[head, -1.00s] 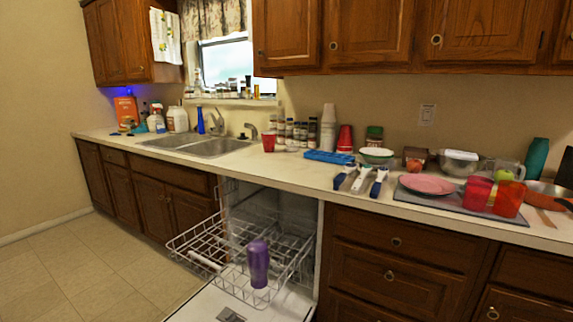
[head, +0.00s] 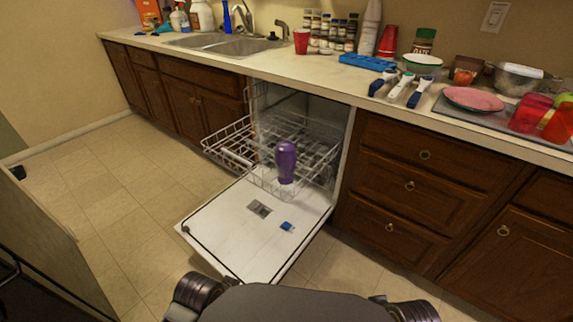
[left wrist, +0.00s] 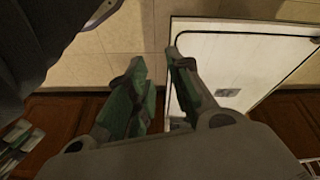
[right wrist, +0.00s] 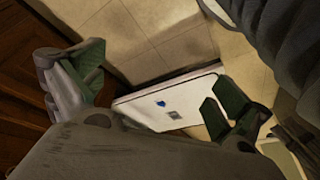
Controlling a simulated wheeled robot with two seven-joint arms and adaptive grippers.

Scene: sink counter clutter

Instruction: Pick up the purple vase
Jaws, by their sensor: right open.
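The purple vase (head: 285,160) stands upright at the front of the pulled-out wire dishwasher rack (head: 225,150) in the head view. Its lower part is at the rack's front wires. It does not show in either wrist view. My left gripper (left wrist: 157,62) is partly open and empty, with a narrow gap between its green-padded fingers, over the floor beside the open dishwasher door. My right gripper (right wrist: 150,76) is wide open and empty, with the door beyond it. Neither gripper's fingers show in the head view, and both are away from the vase.
The lowered dishwasher door (head: 235,225) lies in front of the rack, with a small blue item (head: 287,226) on it. Drawers (head: 410,185) stand to the right. The counter (head: 340,78) above holds clutter, including a pink plate (head: 473,99). Tiled floor (head: 125,185) at left is clear.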

